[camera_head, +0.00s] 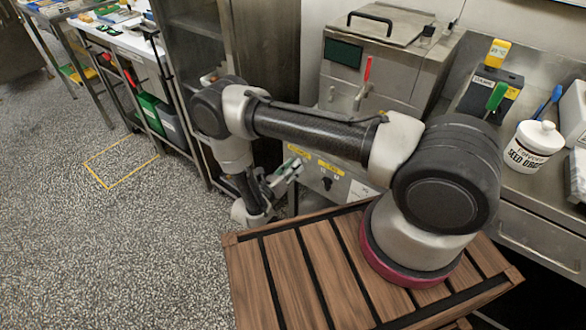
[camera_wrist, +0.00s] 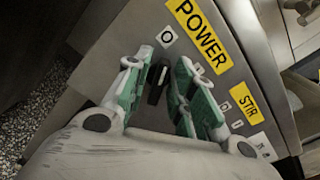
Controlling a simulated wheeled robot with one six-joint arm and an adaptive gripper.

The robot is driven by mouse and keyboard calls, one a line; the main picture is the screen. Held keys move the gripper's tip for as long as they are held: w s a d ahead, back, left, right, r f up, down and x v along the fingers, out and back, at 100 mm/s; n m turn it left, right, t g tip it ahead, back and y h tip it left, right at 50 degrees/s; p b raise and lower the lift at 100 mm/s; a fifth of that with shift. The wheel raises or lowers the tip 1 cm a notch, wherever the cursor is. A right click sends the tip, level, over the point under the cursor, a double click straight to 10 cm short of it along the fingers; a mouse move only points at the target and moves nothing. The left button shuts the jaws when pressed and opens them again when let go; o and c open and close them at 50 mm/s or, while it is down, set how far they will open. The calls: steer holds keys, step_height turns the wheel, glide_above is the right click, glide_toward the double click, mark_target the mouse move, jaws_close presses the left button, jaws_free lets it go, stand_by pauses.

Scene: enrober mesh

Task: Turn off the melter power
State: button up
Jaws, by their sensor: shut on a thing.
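The power knob (camera_wrist: 157,84) is a black bar-shaped knob on the grey panel, below the yellow POWER label (camera_wrist: 202,36) in the wrist view. Its upper end points roughly toward the white O mark (camera_wrist: 166,37). My gripper (camera_wrist: 160,88) has its green-padded fingers on both sides of the knob and is shut on it. In the head view my gripper (camera_head: 290,172) is at the front panel of the steel melter (camera_head: 300,95) and hides the power knob. Exact finger contact is hard to see.
A yellow STIR label (camera_wrist: 245,101) is right of my gripper in the wrist view. A second dark knob (camera_head: 327,183) shows on the panel. A red-handled lever (camera_head: 367,69) stands above. A slatted wooden top (camera_head: 285,275) is nearby; the speckled floor at left is clear.

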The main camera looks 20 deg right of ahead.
steer(key=o, duration=0.7)
steer(key=v, duration=1.2)
